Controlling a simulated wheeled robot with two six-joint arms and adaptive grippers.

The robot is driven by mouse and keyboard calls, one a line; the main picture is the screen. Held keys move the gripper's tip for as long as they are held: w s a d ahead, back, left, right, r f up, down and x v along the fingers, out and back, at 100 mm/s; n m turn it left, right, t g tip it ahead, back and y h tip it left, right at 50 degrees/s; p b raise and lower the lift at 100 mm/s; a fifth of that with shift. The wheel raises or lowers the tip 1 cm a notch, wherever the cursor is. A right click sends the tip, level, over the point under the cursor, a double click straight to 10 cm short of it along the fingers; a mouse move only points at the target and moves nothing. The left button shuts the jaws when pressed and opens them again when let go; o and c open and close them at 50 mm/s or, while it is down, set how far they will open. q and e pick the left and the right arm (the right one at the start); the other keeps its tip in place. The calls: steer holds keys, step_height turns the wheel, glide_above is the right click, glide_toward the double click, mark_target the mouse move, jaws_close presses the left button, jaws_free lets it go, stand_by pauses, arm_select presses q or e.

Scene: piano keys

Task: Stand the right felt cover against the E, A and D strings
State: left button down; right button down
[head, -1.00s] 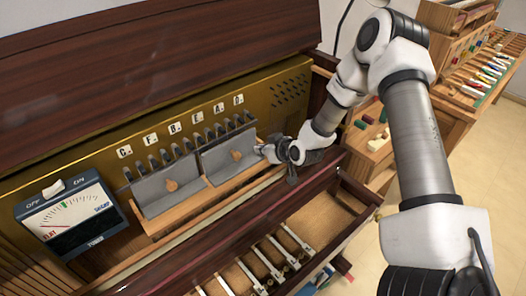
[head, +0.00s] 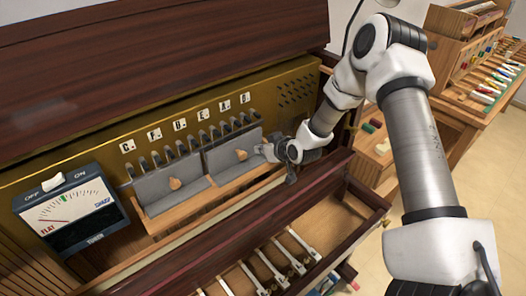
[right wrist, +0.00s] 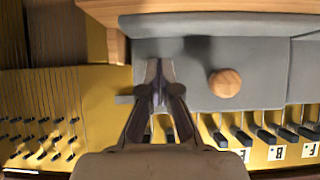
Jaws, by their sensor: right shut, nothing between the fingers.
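The right felt cover (head: 228,153) is a grey panel with a round wooden knob (head: 241,154). It stands leaning back against the row of dark pins below the E, A and D labels (head: 223,107), with a grey strip along its foot. My right gripper (head: 268,150) is shut and empty at the cover's right end. In the right wrist view, the closed fingertips (right wrist: 156,83) overlap the end of the grey cover (right wrist: 190,85), beside the knob (right wrist: 225,83); I cannot tell whether they touch it. The strings behind the cover are hidden. My left gripper is not in view.
The left felt cover (head: 166,188) stands beside the right one on a wooden ledge (head: 190,207). A tuner meter (head: 72,212) is at the left. In front lies an open wooden compartment with metal levers (head: 262,262). A workbench (head: 470,105) stands at the back right.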

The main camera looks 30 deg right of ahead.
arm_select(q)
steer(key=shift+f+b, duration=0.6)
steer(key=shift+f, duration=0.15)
arm_select(e)
steer(key=shift+w+a, duration=0.1)
steer(key=shift+w, duration=0.95)
